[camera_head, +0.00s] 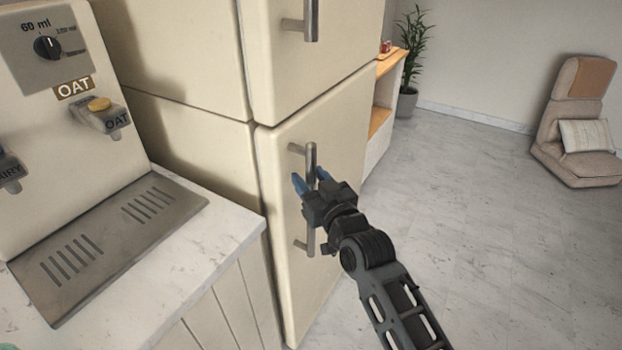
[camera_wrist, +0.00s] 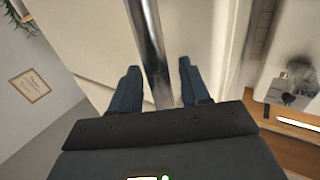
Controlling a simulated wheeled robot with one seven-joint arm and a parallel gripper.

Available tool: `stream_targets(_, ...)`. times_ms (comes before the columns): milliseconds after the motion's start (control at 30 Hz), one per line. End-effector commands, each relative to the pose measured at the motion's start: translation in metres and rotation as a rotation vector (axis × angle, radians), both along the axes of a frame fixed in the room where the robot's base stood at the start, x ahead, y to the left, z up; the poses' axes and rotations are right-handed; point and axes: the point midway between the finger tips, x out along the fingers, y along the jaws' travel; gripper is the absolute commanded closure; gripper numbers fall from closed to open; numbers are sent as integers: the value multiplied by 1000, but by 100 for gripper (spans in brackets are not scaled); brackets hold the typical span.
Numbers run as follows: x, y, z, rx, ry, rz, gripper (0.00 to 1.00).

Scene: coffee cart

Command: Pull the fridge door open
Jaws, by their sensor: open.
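The cream fridge stands in the middle of the head view, with an upper door (camera_head: 345,45) and a lower door (camera_head: 280,200). Both doors look shut. The lower door has a vertical metal bar handle (camera_head: 311,155). My gripper (camera_head: 312,180) is at this handle, with its blue fingers open. In the wrist view the handle bar (camera_wrist: 150,50) runs between the two blue fingers of my gripper (camera_wrist: 157,90), one on each side. I cannot tell whether either finger touches it. The upper door has its own bar handle (camera_head: 311,20). My gripper hides the middle of the lower handle.
A milk dispenser (camera_head: 70,80) with a metal drip tray (camera_head: 110,245) stands on a marble-topped counter (camera_head: 215,240) left of the fridge. A wooden shelf unit (camera_head: 382,110) and potted plant (camera_head: 408,70) are behind it. The floor (camera_head: 470,220) to the right is clear, up to a chair (camera_head: 575,125).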

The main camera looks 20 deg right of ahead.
Motion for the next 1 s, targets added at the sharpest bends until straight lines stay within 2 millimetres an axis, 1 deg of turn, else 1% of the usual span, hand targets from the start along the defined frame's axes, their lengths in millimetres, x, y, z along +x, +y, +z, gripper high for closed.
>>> stream_targets(67,0,0,0,0,0,0,56)
stream_targets(500,0,0,0,0,0,0,98)
stream_targets(533,0,0,0,0,0,0,100)
stream_targets(1000,-1,-1,-1,1,0,2,100)
